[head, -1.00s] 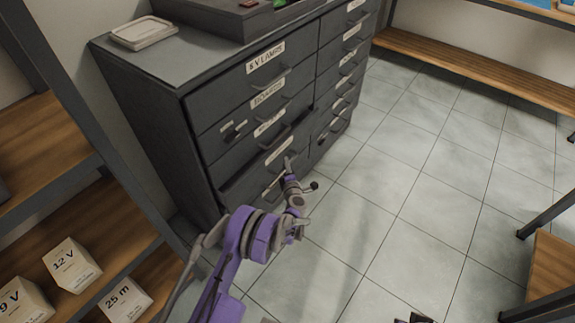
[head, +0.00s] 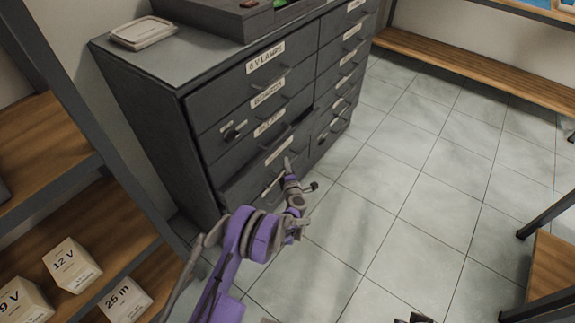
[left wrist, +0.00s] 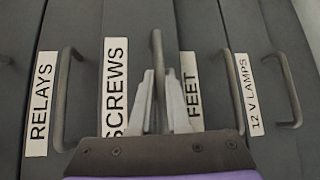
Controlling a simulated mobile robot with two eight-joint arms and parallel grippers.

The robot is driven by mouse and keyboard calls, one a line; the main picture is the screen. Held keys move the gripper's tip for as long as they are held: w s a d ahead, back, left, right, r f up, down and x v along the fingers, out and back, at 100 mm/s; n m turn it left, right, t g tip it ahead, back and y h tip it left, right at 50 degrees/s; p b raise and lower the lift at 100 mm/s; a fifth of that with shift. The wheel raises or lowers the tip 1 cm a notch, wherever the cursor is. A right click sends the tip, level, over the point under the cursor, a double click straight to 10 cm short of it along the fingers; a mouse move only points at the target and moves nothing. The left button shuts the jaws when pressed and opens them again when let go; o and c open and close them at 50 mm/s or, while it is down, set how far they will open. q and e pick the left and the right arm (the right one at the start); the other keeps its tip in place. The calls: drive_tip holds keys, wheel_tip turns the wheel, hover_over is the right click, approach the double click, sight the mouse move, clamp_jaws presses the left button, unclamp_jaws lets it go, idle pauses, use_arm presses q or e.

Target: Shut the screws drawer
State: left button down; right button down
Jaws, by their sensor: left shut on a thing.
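The screws drawer (head: 245,181) is a dark grey drawer in the left column of the cabinet. It stands partly pulled out, with a dark gap above its front. Its SCREWS label (left wrist: 115,87) is readable in the left wrist view. My left gripper (head: 289,163) is at the front of this drawer. In the left wrist view its two fingers (left wrist: 158,98) are closed around the bar handle (left wrist: 157,48) beside the SCREWS label. A dark sliver at the bottom edge of the head view may be my right gripper; its jaws cannot be made out.
The RELAYS label (left wrist: 41,104), FEET label (left wrist: 191,90) and 12 V LAMPS label (left wrist: 249,94) mark neighbouring drawers. A shelf with boxes (head: 72,264) stands at the left. A tray (head: 143,32) lies on the cabinet top. The tiled floor (head: 400,190) is clear to the right.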

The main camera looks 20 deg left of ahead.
sight(279, 161)
idle(0.3)
use_arm(q)
drive_tip(key=a, duration=0.2)
drive_tip(key=w+a+b, duration=0.1)
drive_tip(key=shift+w+a+f, duration=0.1)
drive_tip(key=shift+w+a, duration=0.05)
drive_tip(key=shift+a, duration=0.4)
drive_tip(key=c, duration=0.9)
unclamp_jaws()
drive_tip(key=p+v, duration=0.1)
drive_tip(key=v, duration=0.9)
drive_tip(key=shift+s+d+r, duration=0.25)
drive_tip(key=shift+s, duration=0.05)
drive_tip(key=shift+r, duration=0.1)
